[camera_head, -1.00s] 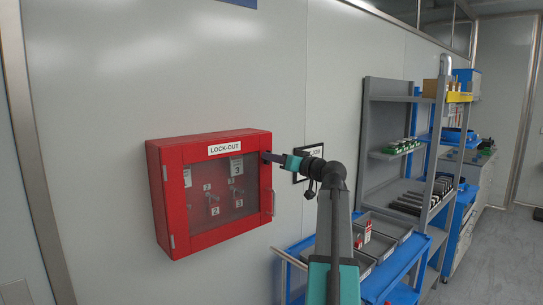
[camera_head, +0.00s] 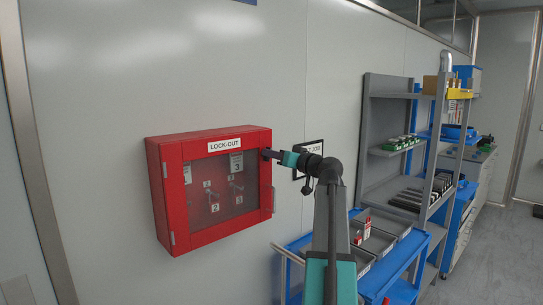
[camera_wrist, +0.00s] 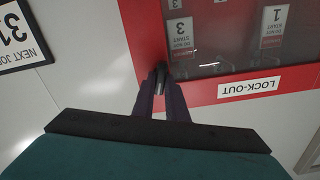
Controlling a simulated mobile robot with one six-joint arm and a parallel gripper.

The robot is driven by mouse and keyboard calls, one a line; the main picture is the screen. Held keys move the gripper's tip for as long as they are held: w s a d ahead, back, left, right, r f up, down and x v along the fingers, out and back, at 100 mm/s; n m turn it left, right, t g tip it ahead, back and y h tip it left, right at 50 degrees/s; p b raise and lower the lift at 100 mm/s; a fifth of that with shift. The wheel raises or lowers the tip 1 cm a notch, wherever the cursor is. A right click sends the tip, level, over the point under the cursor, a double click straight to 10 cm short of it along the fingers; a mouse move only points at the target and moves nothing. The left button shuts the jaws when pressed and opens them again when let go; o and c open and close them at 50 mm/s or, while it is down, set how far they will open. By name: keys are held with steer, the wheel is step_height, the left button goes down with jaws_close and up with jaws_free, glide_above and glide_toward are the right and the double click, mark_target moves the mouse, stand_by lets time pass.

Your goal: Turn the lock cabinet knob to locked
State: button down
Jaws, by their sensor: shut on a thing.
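The red lock-out cabinet (camera_head: 165,205) hangs on the wall with its glass door closed. In the wrist view its red frame (camera_wrist: 145,45) appears upside down, with the LOCK-OUT label (camera_wrist: 248,89). A small dark knob (camera_wrist: 161,70) sits at the frame's corner, between my fingertips. My gripper (camera_head: 268,154) is at the cabinet's upper right front corner, and its purple fingers (camera_wrist: 160,84) are shut on the knob. The fingers hide most of the knob, and I cannot tell which way it points.
A door handle (camera_head: 272,200) is on the cabinet's right edge, below my gripper. A framed sign (camera_head: 318,147) hangs behind my wrist. A blue cart (camera_head: 300,243) with grey trays stands at lower right, with grey shelving (camera_head: 372,130) beyond. The wall left of the cabinet is clear.

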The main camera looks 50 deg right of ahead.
steer(key=shift+d+f+m+p, duration=0.1)
steer(key=shift+f+m+p, duration=0.1)
steer(key=shift+m, duration=3.15)
steer(key=shift+d+f+m+p, duration=0.1)
steer(key=shift+m+p, duration=0.05)
steer(key=shift+m, duration=3.2)
steer(key=c, duration=1.8)
jaws_free()
steer(key=shift+o, duration=0.2)
